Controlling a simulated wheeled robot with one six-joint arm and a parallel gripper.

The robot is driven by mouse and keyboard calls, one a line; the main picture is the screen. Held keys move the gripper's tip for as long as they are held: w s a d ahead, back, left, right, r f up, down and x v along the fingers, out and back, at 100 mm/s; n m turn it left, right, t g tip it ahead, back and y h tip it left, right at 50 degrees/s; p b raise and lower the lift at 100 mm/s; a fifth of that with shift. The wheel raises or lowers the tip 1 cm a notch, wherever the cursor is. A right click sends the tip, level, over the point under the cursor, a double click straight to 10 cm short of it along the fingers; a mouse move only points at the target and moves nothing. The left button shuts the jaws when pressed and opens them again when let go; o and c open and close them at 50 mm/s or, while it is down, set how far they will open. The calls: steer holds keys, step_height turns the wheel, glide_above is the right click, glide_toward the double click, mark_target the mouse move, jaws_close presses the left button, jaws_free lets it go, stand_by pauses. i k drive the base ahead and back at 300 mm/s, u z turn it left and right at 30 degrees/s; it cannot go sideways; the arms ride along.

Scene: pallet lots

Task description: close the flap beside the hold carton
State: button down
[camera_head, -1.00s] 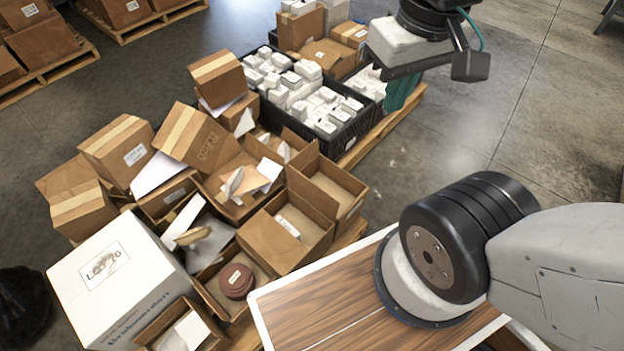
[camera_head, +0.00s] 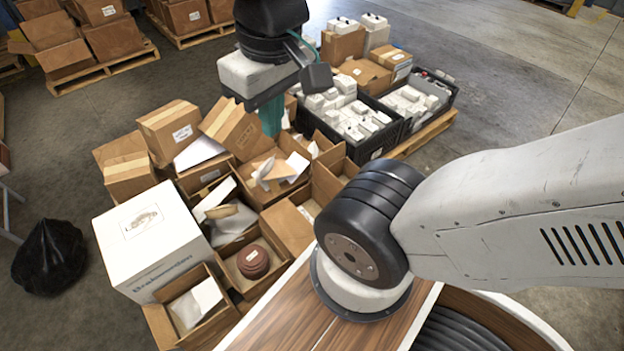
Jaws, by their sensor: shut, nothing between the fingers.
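My gripper (camera_head: 271,118) hangs over the back of the carton pile, its teal fingers pointing down, shut and empty. Below it are open cartons, including one with white papers and a wrapped item (camera_head: 272,176). Flaps stand up on several of these open cartons; one upright flap (camera_head: 326,184) is on the right of the pile. No label reading "hold" can be made out, so I cannot tell which carton or flap is meant. A large white carton (camera_head: 148,240) with printed text is closed at the front left. My gripper's fingertips partly hide what is behind them.
Black crates of white packages (camera_head: 415,98) stand on the pallet at the back right. An open carton holds a round brown stack (camera_head: 253,261). A black bag (camera_head: 48,258) lies on the floor at left. Other loaded pallets (camera_head: 103,72) are behind. Floor at the right is clear.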

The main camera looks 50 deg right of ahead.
mark_target(324, 179)
steer(key=u, duration=0.05)
steer(key=k, duration=0.45)
steer(key=z, duration=1.15)
steer(key=i, duration=0.5)
steer(key=z, duration=0.05)
